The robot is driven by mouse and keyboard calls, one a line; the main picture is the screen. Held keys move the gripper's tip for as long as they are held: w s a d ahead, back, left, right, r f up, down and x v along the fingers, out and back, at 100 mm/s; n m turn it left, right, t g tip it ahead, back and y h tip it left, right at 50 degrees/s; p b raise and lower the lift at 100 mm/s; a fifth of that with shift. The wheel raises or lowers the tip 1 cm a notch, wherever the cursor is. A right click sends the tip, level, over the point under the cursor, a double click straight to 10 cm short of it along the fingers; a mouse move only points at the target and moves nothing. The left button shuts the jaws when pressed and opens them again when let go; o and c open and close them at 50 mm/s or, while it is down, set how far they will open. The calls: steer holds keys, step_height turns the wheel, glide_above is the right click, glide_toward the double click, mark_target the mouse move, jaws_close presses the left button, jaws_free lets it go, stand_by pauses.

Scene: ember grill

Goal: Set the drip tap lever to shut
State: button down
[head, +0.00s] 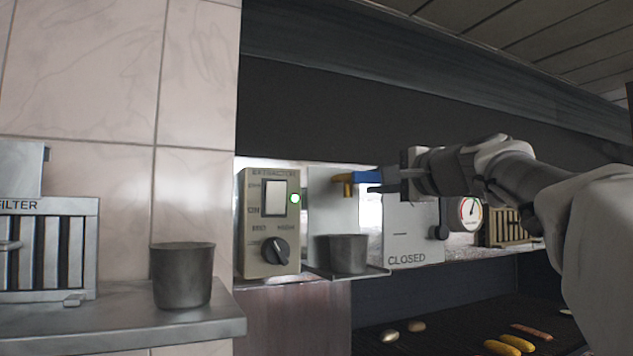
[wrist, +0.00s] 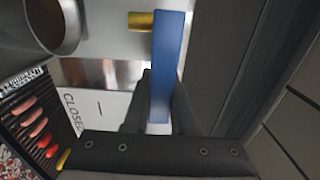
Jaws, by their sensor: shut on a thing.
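The drip tap has a brass body (head: 342,184) and a blue lever (head: 366,176), which points sideways to the right in the head view. My gripper (head: 378,181) comes in from the right and is shut on the blue lever. In the wrist view the blue lever (wrist: 167,65) runs down between my dark fingers (wrist: 158,108), and the brass tap body (wrist: 142,21) shows beside its upper end. The far part of the lever is hidden by the fingers. A grey metal cup (head: 348,254) stands below the tap on a small ledge.
An extractor panel (head: 270,222) with a green light is left of the tap. A plate marked CLOSED (head: 408,245) with a dark knob is close below my gripper. A second cup (head: 182,276) stands on the left shelf. Food lies on the grill (head: 450,335) below right.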

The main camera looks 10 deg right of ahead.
steer(key=shift+f, duration=0.1)
steer(key=c, duration=0.7)
jaws_free()
steer(key=shift+s, duration=0.1)
steer(key=b+v, duration=0.3)
steer(key=v, duration=1.4)
steer(key=shift+s+b, duration=0.1)
steer(key=shift+b, duration=0.2)
